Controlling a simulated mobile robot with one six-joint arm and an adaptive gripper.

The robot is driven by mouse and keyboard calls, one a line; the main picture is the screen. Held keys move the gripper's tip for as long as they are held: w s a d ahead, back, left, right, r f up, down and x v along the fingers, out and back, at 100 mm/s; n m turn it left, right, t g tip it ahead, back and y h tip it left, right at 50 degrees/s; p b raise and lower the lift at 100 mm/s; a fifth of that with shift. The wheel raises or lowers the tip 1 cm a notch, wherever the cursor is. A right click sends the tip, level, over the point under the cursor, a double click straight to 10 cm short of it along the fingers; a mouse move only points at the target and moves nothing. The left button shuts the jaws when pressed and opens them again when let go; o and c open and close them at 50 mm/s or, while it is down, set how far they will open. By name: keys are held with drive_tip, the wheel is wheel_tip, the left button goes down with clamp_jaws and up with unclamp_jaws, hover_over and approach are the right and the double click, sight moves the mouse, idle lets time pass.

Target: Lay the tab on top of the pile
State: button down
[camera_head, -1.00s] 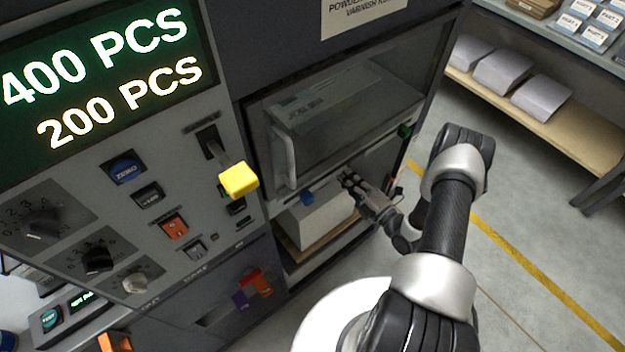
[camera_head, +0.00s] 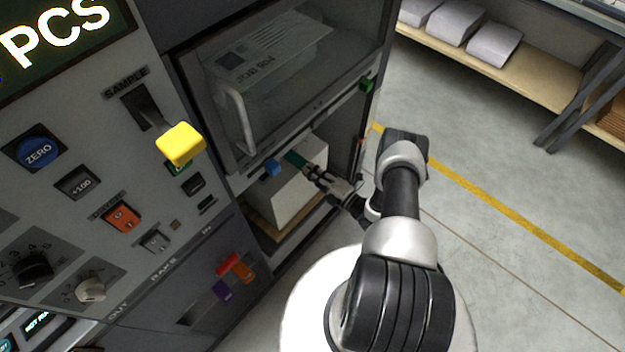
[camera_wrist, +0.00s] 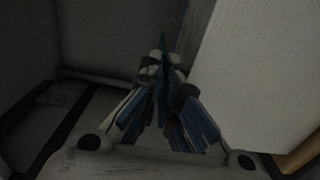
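The pile (camera_head: 290,200) is a white stack of sheets inside the machine's lower bay. In the wrist view the pile (camera_wrist: 262,75) fills the right side as a pale surface. My gripper (camera_head: 312,170) reaches into the bay from the right, by the pile's upper edge. The tab (camera_head: 294,159) is a small thin dark teal piece at the fingertips. In the wrist view my gripper (camera_wrist: 162,62) has its fingers together on the tab (camera_wrist: 162,42), which sticks out beyond them. The tab appears left of the pile there; whether it touches the pile is unclear.
A glazed door with a pale handle (camera_head: 237,118) closes the bay above. A blue block (camera_head: 272,168) sits at the bay's upper left edge. A yellow lever knob (camera_head: 181,143) juts from the panel. Paper stacks lie on a wooden shelf (camera_head: 520,75). The floor at right is clear.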

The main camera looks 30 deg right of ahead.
drive_tip(key=shift+f+b, duration=0.75)
drive_tip(key=shift+f, duration=1.1)
drive_tip(key=shift+f, duration=0.1)
drive_tip(key=c, duration=1.8)
unclamp_jaws()
drive_tip(key=p+v, duration=0.2)
drive_tip(key=v, duration=1)
